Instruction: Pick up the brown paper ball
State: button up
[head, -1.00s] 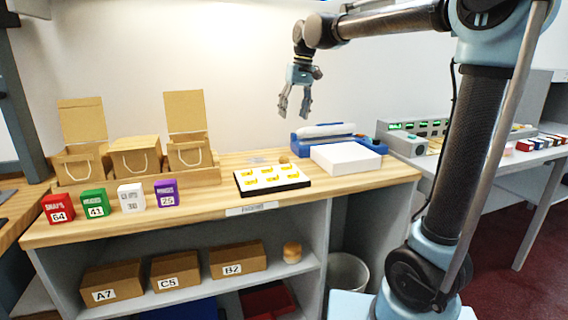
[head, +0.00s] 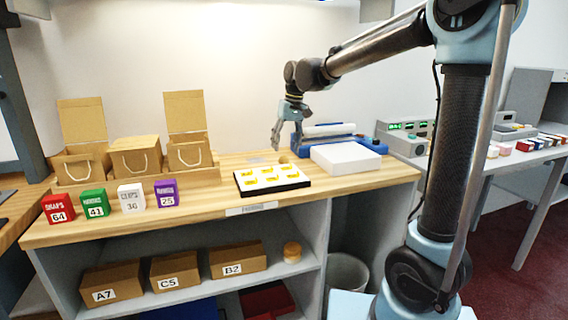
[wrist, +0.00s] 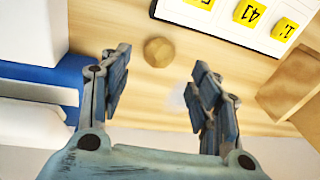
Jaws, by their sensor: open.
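The brown paper ball (head: 283,160) lies on the wooden counter just behind the white board with yellow pieces. In the wrist view the ball (wrist: 158,52) shows as a small round tan lump beyond the fingertips, between the lines of the two fingers. My gripper (head: 287,146) is above the counter near the ball, pointing down. In the wrist view my gripper (wrist: 160,80) is open and empty, its fingers apart from the ball.
The board with yellow pieces (head: 272,188) lies in front of the ball. A blue device (head: 325,139) and a white box (head: 346,168) stand to its right. Bare counter (head: 229,163) lies left of the ball.

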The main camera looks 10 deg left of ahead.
aim_at(285, 156)
jog(key=shift+s+a+f, duration=0.1)
jog(key=shift+f, duration=1.2)
jog(key=shift+s+a+f, duration=0.1)
jog(key=shift+f, duration=1.2)
jog(key=c, duration=0.8)
